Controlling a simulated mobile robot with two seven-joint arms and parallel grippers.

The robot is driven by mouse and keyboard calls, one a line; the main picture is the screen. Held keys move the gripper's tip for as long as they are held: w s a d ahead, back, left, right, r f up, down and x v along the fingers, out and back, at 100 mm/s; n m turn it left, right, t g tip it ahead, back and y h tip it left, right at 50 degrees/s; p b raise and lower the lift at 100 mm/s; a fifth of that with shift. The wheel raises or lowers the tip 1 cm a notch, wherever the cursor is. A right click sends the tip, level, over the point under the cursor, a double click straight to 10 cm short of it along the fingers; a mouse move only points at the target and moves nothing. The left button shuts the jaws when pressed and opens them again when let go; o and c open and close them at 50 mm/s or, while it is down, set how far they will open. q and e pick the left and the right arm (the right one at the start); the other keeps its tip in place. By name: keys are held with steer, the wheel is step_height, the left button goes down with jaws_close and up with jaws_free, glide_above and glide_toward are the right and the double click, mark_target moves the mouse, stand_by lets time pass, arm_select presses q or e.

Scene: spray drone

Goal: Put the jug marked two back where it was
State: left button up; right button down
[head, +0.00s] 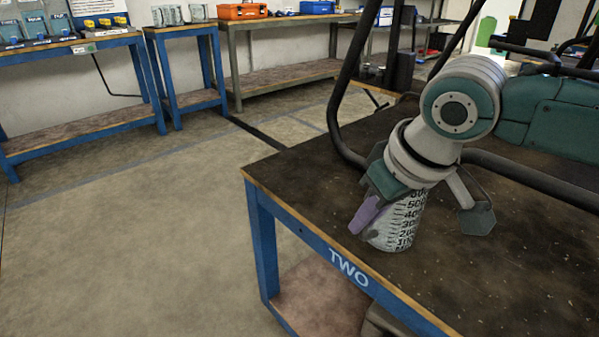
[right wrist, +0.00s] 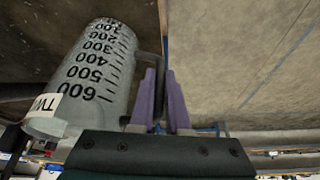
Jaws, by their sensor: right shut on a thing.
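The clear measuring jug (head: 402,225) with black graduations is upright at the near edge of the dark-topped table marked TWO (head: 500,265). Its base appears to be on the tabletop, though I cannot tell for sure that it touches. The right wrist view shows the jug (right wrist: 95,75) close up, with a partly hidden label starting "TW". My right gripper (head: 365,215) comes down over the jug and hides its top. Its purple fingers (right wrist: 161,100) are close together beside the jug, shut on what seems to be its handle. My left gripper is out of view.
Black tubes (head: 345,90) of a frame stand on and over the table. Across the floor (head: 150,230) are blue-legged benches (head: 85,130) with containers, a smaller bench holding jugs (head: 170,15), and a bench with an orange toolbox (head: 242,11). The floor between is clear.

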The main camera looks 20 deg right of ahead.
steer(key=c, duration=0.9)
jaws_free()
steer(key=shift+r, duration=0.4)
steer(key=p+v, duration=0.5)
steer(key=v, duration=0.6)
steer(key=s+a+f+n+y, duration=0.2)
steer(key=s+a+f, duration=0.1)
steer(key=s+a, duration=0.55)
steer(key=s+d+f+m+h, duration=0.1)
steer(key=s+d, duration=0.4)
steer(key=s, duration=0.6)
steer(key=shift+f+m+g+h, duration=0.4)
steer(key=shift+m+h, duration=0.3)
steer(key=shift+h, duration=0.2)
